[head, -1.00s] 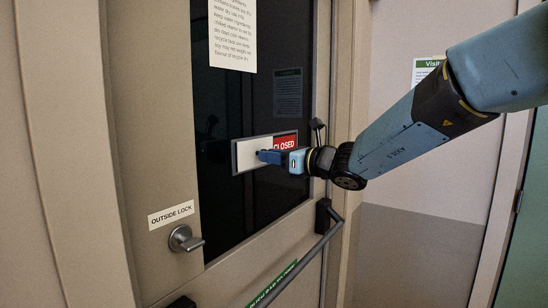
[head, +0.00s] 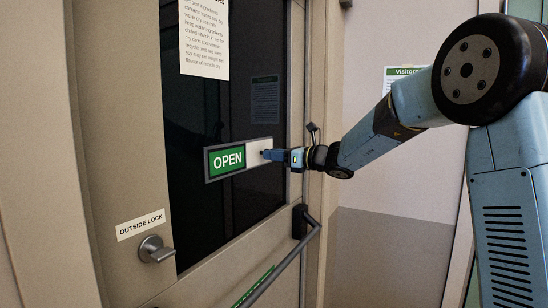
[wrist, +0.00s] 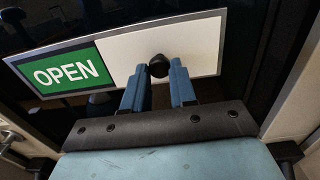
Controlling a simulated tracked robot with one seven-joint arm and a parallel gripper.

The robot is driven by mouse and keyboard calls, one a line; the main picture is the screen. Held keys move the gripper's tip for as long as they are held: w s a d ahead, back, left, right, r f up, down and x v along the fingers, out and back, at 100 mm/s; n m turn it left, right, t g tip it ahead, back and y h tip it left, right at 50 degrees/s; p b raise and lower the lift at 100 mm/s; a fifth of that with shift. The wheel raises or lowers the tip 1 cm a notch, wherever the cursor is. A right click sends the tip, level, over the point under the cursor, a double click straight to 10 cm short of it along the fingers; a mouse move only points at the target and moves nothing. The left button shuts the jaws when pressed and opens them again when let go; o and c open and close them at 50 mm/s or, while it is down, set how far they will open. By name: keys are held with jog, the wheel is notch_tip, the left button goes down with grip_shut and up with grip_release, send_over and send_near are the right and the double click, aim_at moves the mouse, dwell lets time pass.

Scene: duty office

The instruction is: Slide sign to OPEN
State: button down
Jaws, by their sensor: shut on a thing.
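The sign (head: 240,159) is a framed slider on the dark glass of the door. Its left part shows a green OPEN panel (head: 227,160), and its right part is covered by a white slider plate (head: 256,148). No red shows. In the wrist view the OPEN panel (wrist: 66,73) is at the left and the white plate (wrist: 200,45) at the right. A black round knob (wrist: 158,66) stands on the plate. My gripper (head: 266,154) is at the knob; in the wrist view its blue fingers (wrist: 160,78) are shut on the knob from both sides.
A lever handle (head: 156,249) and an OUTSIDE LOCK label (head: 141,225) are at the door's lower left. A push bar (head: 285,262) runs below the sign. A paper notice (head: 205,38) hangs above it on the glass.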

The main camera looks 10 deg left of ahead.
jog(key=shift+w+r, duration=0.1)
jog(key=shift+r, duration=0.1)
jog(key=c, duration=1.3)
grip_release()
jog(key=shift+c, duration=0.2)
jog(key=o, duration=0.4)
jog(key=shift+f, duration=0.15)
jog(key=shift+o, duration=0.2)
jog(key=shift+d, duration=0.1)
jog(key=v, duration=1.3)
jog(key=shift+d, duration=0.3)
jog(key=shift+f, duration=0.1)
